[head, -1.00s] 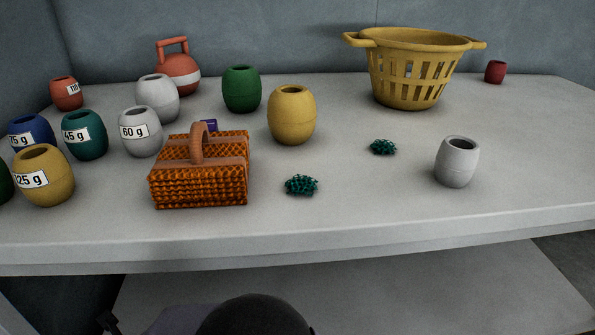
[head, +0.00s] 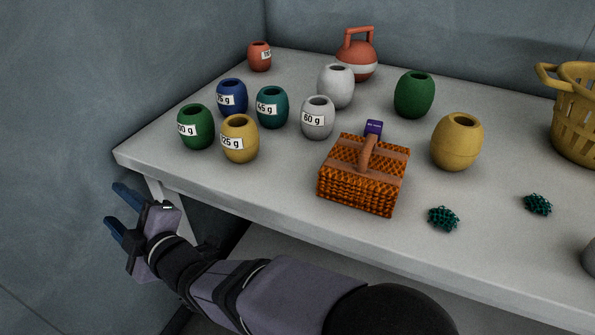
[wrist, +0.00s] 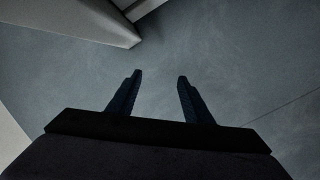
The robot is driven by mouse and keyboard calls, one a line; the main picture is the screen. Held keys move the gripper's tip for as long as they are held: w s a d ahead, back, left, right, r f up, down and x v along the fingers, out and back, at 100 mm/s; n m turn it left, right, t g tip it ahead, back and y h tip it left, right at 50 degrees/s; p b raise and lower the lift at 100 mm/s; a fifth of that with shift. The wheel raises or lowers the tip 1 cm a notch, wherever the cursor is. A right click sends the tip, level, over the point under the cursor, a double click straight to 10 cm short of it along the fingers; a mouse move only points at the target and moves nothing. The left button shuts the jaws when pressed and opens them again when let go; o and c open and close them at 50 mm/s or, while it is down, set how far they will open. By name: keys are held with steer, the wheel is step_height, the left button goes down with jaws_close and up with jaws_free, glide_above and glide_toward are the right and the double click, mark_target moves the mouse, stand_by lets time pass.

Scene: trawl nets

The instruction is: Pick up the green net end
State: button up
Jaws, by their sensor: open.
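Two small dark teal-green net pieces lie on the table in the head view. One net piece (head: 443,218) is near the front edge, right of the wicker basket. The other net piece (head: 538,204) lies farther right. I cannot tell which of them is the green net end. My gripper (head: 118,208) is at the left, off the table's front left corner, far from both pieces. Its blue fingers are apart with nothing between them. In the wrist view my gripper (wrist: 158,78) is also open and empty, facing bare grey floor or wall.
A brown wicker basket (head: 350,188) stands left of the nearer net piece. A yellow pot (head: 457,142) stands behind it. Several labelled pots, such as a yellow one (head: 240,140), fill the table's left. A yellow slotted basket (head: 577,125) is at the right edge. The table corner (head: 125,157) is close to my gripper.

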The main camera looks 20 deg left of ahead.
steer(key=w+d+r+m+t+h+p, duration=0.1)
steer(key=w+d+r+m+t+p, duration=0.2)
steer(key=w+r+p, duration=0.6)
steer(key=w+d+r+m+t+p, duration=0.25)
steer(key=w+r+m, duration=0.25)
steer(key=r, duration=0.9)
steer(key=w+d+r+m+t+h+p, duration=0.15)
steer(key=w+r+m+p, duration=0.4)
steer(key=r, duration=0.55)
steer(key=w+d+f+m+g+h+p, duration=0.3)
steer(key=w+d+f+h+p, duration=0.15)
steer(key=w+d+f, duration=0.45)
steer(key=w+d+f+m+g+h+p, duration=0.1)
steer(key=w+d+f+m+g+h, duration=0.15)
steer(key=d, duration=0.35)
steer(key=w+d+f+m+g+h+p, duration=0.1)
steer(key=d+m+h, duration=0.15)
steer(key=d, duration=0.25)
steer(key=n+g+h+p, duration=0.7)
steer(key=h+p, duration=0.2)
steer(key=p, duration=0.4)
glide_toward(445, 214)
steer(key=shift+x, duration=1.2)
steer(key=shift+d+f+p, duration=0.15)
steer(key=shift+f+p, duration=0.25)
steer(key=shift+f, duration=0.05)
steer(key=shift+p+x, duration=0.5)
steer(key=shift+x, duration=1.65)
steer(key=shift+s+r, duration=0.1)
